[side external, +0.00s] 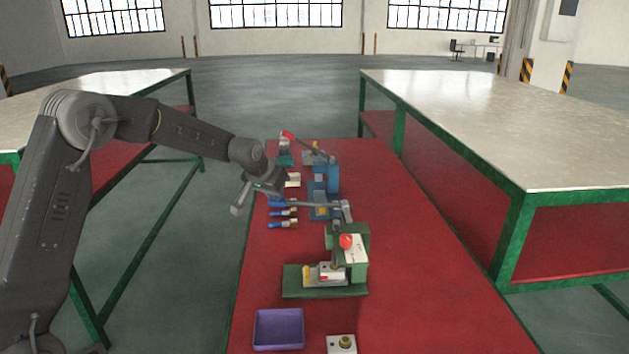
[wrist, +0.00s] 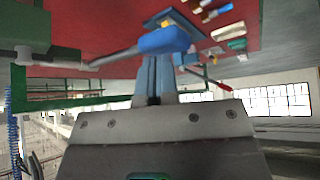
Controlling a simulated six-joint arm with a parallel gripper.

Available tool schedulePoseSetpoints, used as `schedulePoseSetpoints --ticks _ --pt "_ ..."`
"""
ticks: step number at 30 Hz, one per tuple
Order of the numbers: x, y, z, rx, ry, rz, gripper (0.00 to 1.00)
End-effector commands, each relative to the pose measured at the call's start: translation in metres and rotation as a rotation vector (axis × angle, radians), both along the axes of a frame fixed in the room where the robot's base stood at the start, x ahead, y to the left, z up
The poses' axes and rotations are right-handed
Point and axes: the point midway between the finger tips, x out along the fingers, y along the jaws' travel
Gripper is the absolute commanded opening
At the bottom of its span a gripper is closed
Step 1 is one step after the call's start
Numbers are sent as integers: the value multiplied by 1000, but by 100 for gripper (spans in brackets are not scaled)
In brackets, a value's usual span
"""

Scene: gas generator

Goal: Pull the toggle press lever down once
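A green press (side external: 352,262) with a red ball (side external: 346,241) stands on the red bench top. A grey lever (side external: 312,206) runs left from a pivot at the top of this press and ends in a blue handle (side external: 277,203). The lever lies roughly level. My gripper (side external: 276,190) is at the handle end of the lever. In the wrist view the blue handle (wrist: 165,41) lies across my gripper's fingertips (wrist: 158,58), and the grey lever (wrist: 110,55) runs left from it. The handle hides the tips, so I cannot tell whether they grip it.
A blue press (side external: 326,186) stands behind the green one. Farther back is a red-tipped lever (side external: 288,134). Several small blue-handled items lie left of the presses. A purple tray (side external: 278,329) and a small white block (side external: 341,344) are in front. Steel tables flank the bench.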

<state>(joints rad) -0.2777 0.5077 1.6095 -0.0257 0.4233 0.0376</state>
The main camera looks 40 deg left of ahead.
Motion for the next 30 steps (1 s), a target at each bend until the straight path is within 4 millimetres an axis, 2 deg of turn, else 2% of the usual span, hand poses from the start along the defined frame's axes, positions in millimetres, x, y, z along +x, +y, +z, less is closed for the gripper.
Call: schedulePoseSetpoints --ticks 14,24,30 --pt "-1 0 -7 -2 6 0 0" --pt "-1 0 -28 -2 7 0 0" --pt "-1 0 -33 -1 4 0 0"
